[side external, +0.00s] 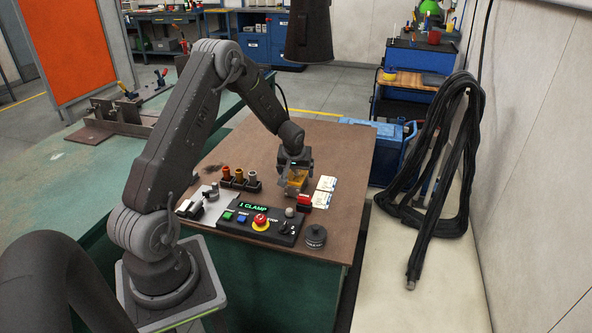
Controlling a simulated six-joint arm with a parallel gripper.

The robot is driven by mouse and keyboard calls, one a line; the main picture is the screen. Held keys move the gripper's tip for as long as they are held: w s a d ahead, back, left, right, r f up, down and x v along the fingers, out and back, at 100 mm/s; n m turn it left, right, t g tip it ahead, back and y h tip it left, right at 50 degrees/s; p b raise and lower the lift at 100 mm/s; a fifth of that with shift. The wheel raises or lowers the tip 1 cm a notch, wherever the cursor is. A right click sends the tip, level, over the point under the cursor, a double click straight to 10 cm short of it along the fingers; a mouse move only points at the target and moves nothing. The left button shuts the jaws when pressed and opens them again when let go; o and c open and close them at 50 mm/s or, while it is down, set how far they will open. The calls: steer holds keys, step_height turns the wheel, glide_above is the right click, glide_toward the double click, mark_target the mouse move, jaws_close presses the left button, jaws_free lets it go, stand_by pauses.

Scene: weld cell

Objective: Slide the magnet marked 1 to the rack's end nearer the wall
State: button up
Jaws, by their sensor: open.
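My gripper (296,186) is over the right part of the brown bench top, pointing down, with its jaws open. A yellow-orange piece (297,179) shows at the jaws; I cannot tell whether it lies between them or just behind. No mark 1 is legible on any piece, so I cannot tell which is the magnet marked 1. A row of dark holders with orange, red and brown tops (239,177) stands left of my gripper. I cannot make out a rack for certain.
A control box (258,222) showing "1 CLAMP" has a red stop button (261,219). A black round piece (316,237) stands near the front edge. The bench top behind is clear.

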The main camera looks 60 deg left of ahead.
jaws_close()
steer(key=shift+s+a, duration=0.45)
steer(key=shift+s, duration=0.9)
steer(key=shift+s+a, duration=0.4)
steer(key=shift+s, duration=0.9)
steer(key=shift+s+a, duration=0.45)
steer(key=shift+s, duration=0.9)
jaws_free()
steer(key=shift+w, duration=0.1)
steer(key=v, duration=1.3)
steer(key=shift+d+r, duration=0.1)
steer(key=shift+r, duration=0.3)
